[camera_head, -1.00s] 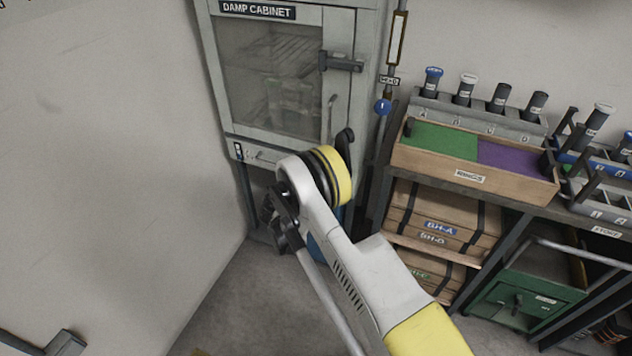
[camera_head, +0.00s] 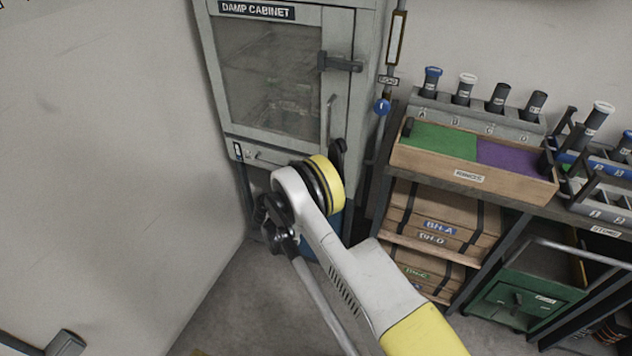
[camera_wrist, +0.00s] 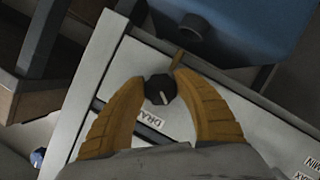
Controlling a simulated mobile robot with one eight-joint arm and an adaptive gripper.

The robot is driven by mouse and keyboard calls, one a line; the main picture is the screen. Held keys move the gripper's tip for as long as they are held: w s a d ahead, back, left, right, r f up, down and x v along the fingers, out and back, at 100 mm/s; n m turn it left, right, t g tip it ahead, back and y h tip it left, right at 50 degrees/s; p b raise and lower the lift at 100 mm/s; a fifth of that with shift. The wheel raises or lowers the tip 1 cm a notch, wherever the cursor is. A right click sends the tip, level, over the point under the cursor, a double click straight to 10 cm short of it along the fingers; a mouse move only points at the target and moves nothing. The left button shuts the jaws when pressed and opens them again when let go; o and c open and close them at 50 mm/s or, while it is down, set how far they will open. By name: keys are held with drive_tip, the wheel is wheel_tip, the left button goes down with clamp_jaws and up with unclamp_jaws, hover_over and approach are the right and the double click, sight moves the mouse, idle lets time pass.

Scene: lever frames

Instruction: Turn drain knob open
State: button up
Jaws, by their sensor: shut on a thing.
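The drain knob (camera_wrist: 159,90) is a small dark round knob with a pale pointer line, on a light panel in the wrist view. A label beginning "DRA" (camera_wrist: 150,119) sits just below it. My gripper (camera_wrist: 159,86) has its two yellow-brown fingers on either side of the knob, shut on it. In the head view the damp cabinet (camera_head: 345,45) stands at the back, with its glass door closed. There my arm hides the gripper's fingers and the knob.
A blue container (camera_wrist: 235,30) with a dark round fitting lies beyond the panel in the wrist view. Right of the cabinet, a shelf holds a wooden tray (camera_head: 470,178) and strapped boxes (camera_head: 440,228). A bare wall (camera_head: 100,160) closes off the left.

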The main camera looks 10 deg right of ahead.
drive_tip(key=o, duration=1.2)
drive_tip(key=shift+c, duration=0.2)
drive_tip(key=v, duration=1.2)
drive_tip(key=shift+f, duration=0.1)
